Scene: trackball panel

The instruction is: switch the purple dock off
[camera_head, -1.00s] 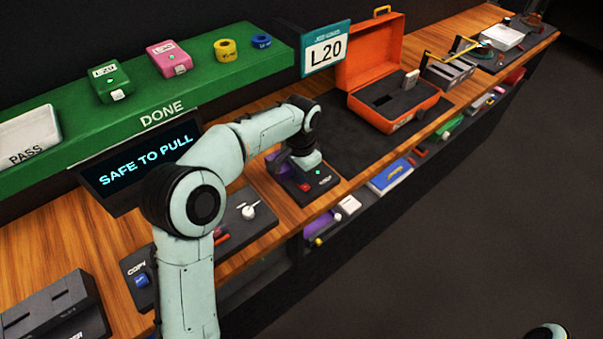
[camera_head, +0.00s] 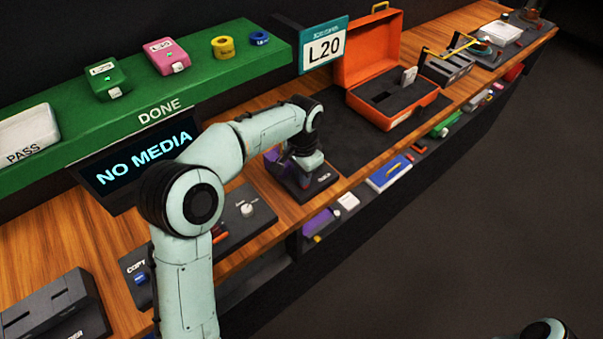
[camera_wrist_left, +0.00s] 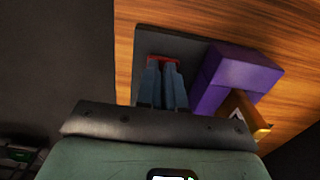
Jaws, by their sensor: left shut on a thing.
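The purple dock is a purple block (camera_head: 272,156) on a dark base (camera_head: 325,178) on the wooden bench, partly hidden behind my left arm. In the left wrist view the purple block (camera_wrist_left: 240,70) stands right of the fingers, on a dark plate (camera_wrist_left: 185,45). My left gripper (camera_head: 306,172) points down over the base. In the wrist view its fingers (camera_wrist_left: 165,88) are close together, with a red part (camera_wrist_left: 163,58), seemingly the switch, at their tips. The fingers cover most of it, so its position cannot be told. My right gripper is not in view.
A screen (camera_head: 140,160) reads NO MEDIA. A yellow-brown piece (camera_wrist_left: 243,115) adjoins the purple block. A dark panel with a white knob (camera_head: 247,210) lies left of the dock, an open orange case (camera_head: 385,110) behind right. Several items fill the shelf below the bench.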

